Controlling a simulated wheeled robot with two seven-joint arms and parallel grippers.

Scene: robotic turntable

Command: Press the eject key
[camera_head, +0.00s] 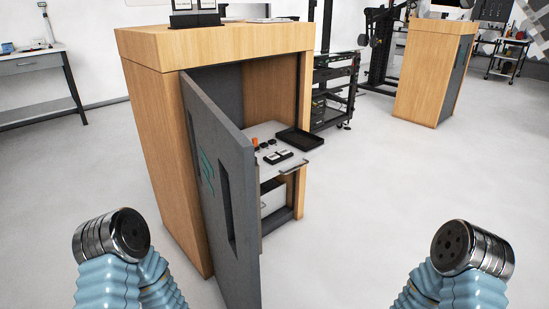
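A wooden cabinet (155,150) stands in the middle with its grey door (222,170) swung open toward me. Inside, a light pull-out shelf (293,160) carries small dark blocks with pale tops (277,157), an orange knob-like part (255,142) and an empty-looking black tray (299,139). The dark blocks may be keys, but no lettering is readable, so I cannot tell which is the eject key. The door hides the left part of the shelf. Only blue-sleeved links of my two arms show, low at left and right, apart from the cabinet. Neither gripper shows.
The open door's edge juts toward me, left of the shelf. Clear floor (365,200) lies right of the cabinet. A black equipment rack (335,90) stands behind it. A second wooden cabinet (425,75) is at the back right, and a worktable (35,65) at the left.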

